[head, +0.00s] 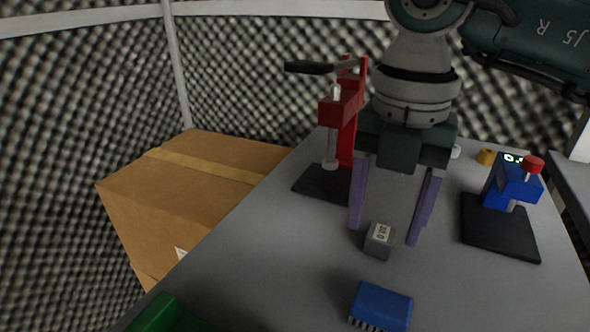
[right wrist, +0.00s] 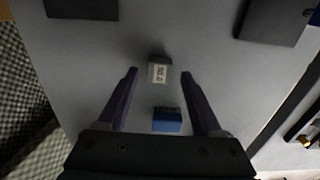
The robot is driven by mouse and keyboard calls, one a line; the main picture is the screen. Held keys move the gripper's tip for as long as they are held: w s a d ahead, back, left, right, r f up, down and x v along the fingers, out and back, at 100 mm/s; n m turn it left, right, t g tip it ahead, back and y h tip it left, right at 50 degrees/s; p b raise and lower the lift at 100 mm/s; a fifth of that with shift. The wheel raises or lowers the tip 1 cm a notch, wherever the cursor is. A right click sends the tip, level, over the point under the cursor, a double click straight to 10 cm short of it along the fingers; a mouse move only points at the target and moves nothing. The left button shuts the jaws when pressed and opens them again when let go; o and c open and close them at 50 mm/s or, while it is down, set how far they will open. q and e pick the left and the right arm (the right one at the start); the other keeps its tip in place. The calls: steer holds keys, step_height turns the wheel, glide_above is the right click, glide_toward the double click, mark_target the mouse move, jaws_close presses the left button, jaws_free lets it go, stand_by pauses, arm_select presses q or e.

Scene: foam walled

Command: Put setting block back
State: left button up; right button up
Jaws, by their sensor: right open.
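The setting block (head: 378,241) is a small grey block with a white printed label. It rests on the grey table, and it also shows in the right wrist view (right wrist: 159,71). My right gripper (head: 387,237) is open, pointing down, with purple fingers on either side of the block in the head view. In the right wrist view the block lies just beyond the fingertips (right wrist: 158,71), centred between them and not gripped. My left gripper is not in view.
A blue toothed block (head: 381,306) lies nearer on the table (head: 270,250). A red press (head: 343,115) on a black base stands behind left. A blue device with a red knob (head: 514,182) stands right. A cardboard box (head: 190,190) is left; a green object (head: 165,314) is at front.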

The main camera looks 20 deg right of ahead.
mark_target(382, 233)
step_height(382, 233, up, 11)
steer(key=p, duration=0.1)
stand_by(0.3)
